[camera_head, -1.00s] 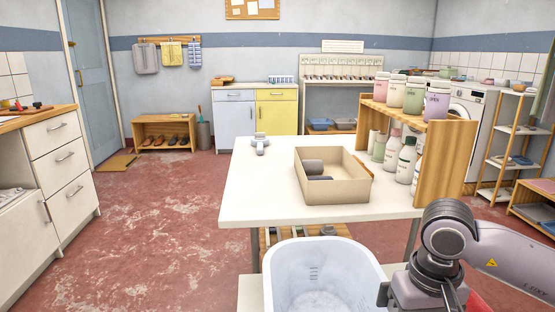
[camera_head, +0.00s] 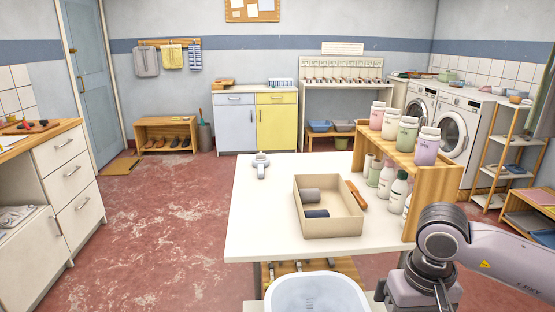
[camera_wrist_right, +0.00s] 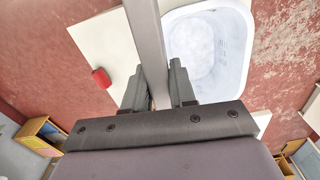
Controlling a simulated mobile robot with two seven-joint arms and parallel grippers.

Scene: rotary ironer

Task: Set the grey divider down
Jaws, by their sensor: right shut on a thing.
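The grey divider (camera_wrist_right: 147,40) is a long flat grey strip in the right wrist view. It runs from between the fingers to the top edge of the picture. My right gripper (camera_wrist_right: 158,88) is shut on it, with one dark finger on each side. The divider hangs over the floor and a pale surface, beside a white tub (camera_wrist_right: 208,50); I cannot tell its height. In the head view only my right arm shows at lower right; its fingers and the divider are out of the picture. My left gripper is in neither view.
A white table (camera_head: 262,225) carries an open beige box (camera_head: 333,228) with two dark rolls and a wooden shelf (camera_head: 430,190) with bottles and jars. The tub's rim (camera_head: 315,278) stands before the table. A red object (camera_wrist_right: 101,78) lies on a pale surface.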

